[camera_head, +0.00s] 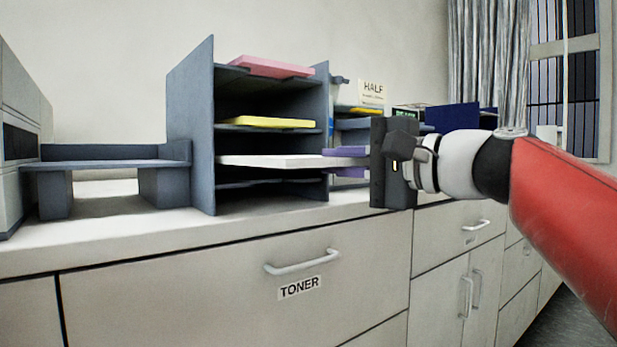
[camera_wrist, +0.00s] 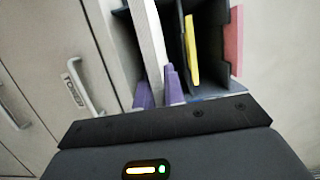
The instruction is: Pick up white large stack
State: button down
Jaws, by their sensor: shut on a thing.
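The white large stack (camera_head: 285,161) is a flat white slab that sticks out of the grey shelf unit, below the yellow stack. It also shows in the wrist view (camera_wrist: 147,40), where it runs up from the purple fingers. My gripper (camera_head: 344,161) has purple fingers, one above and one below the right end of the stack. It is shut on the stack, which looks level. In the wrist view the fingers (camera_wrist: 157,88) lie on either side of its near end. How far the stack's inner end reaches into the shelf is hidden.
The grey shelf unit (camera_head: 190,130) also holds a pink stack (camera_head: 268,66) on top and a yellow stack (camera_head: 268,122) in the middle. A low grey stand (camera_head: 105,152) is at left. A drawer labelled TONER (camera_head: 300,287) is below. A "HALF" sign (camera_head: 372,92) stands behind.

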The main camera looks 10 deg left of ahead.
jog(key=s+d+b, duration=0.1)
jog(key=s+d, duration=0.9)
jog(key=d, duration=0.1)
jog(key=shift+d, duration=0.35)
